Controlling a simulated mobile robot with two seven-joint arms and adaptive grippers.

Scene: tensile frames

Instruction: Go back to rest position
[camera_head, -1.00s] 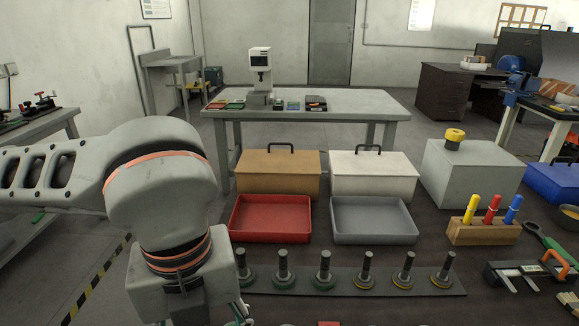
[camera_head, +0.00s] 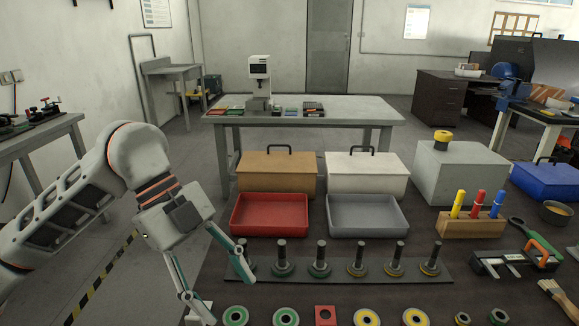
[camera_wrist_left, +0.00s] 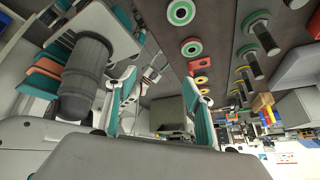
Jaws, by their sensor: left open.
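My left gripper (camera_head: 222,288) is open at the left front of the dark bench, its two teal-and-white fingers spread apart. It appears empty. One fingertip overlaps the left end of the peg strip (camera_head: 340,271) in the picture; I cannot tell whether they touch. The left wrist view shows the same open fingers (camera_wrist_left: 160,108) with nothing clear between them.
Green and yellow rings (camera_head: 286,317) and a red square piece (camera_head: 325,316) lie along the front. A red tray (camera_head: 270,232), a grey tray (camera_head: 367,235) and lidded boxes stand behind the pegs. Marker block (camera_head: 470,226) and tools are at right. Floor is free left of the bench.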

